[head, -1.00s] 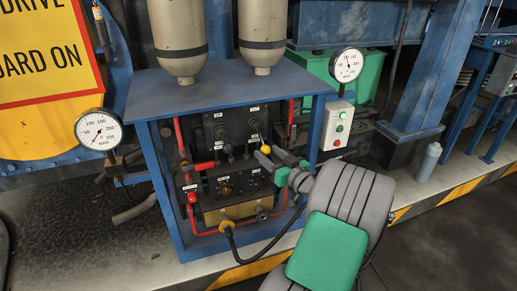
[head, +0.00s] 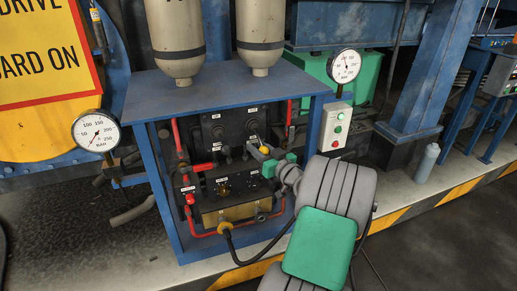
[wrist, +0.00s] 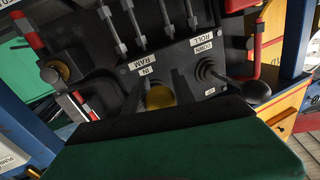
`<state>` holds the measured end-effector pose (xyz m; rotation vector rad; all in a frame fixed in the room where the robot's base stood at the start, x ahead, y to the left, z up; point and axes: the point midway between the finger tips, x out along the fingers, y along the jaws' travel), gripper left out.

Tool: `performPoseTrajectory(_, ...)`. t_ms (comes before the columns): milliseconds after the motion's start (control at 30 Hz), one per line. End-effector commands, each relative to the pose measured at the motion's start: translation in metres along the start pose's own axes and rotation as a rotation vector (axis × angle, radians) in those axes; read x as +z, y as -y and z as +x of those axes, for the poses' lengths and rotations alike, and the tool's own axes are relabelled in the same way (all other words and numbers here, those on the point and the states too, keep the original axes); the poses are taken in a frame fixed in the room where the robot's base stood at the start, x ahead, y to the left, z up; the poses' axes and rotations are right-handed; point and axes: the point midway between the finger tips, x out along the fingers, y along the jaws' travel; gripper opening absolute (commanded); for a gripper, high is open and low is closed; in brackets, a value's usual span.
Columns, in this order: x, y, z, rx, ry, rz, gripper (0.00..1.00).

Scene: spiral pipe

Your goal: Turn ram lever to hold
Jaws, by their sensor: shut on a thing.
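The ram lever ends in a yellow ball knob (head: 264,150) on the upper black panel inside the blue cabinet. The wrist view shows its yellow knob (wrist: 160,96) between the dark fingers, below upside-down labels reading RAM and IN. My gripper (head: 267,156) comes in from the right and is shut on this knob. The fingers and the green-topped gripper body hide most of the lever's shaft and its lower label.
A second lever with a black knob (wrist: 257,92), labelled ROLL, stands close to the right in the wrist view. Red pipes (head: 289,118) run near the cabinet's right side. A lower valve panel (head: 235,185) and brass block (head: 228,212) lie below.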

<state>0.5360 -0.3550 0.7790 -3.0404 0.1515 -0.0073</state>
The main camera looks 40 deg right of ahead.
Motion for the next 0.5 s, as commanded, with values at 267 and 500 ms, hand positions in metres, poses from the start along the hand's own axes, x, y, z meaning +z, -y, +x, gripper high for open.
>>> performPoseTrajectory(267, 0.0002, 0.0005, 0.0, -0.001, 0.0, 0.001, 0.0)
performPoseTrajectory(500, 0.0003, 0.0006, 0.0, -0.001, 0.0, 0.001, 0.0)
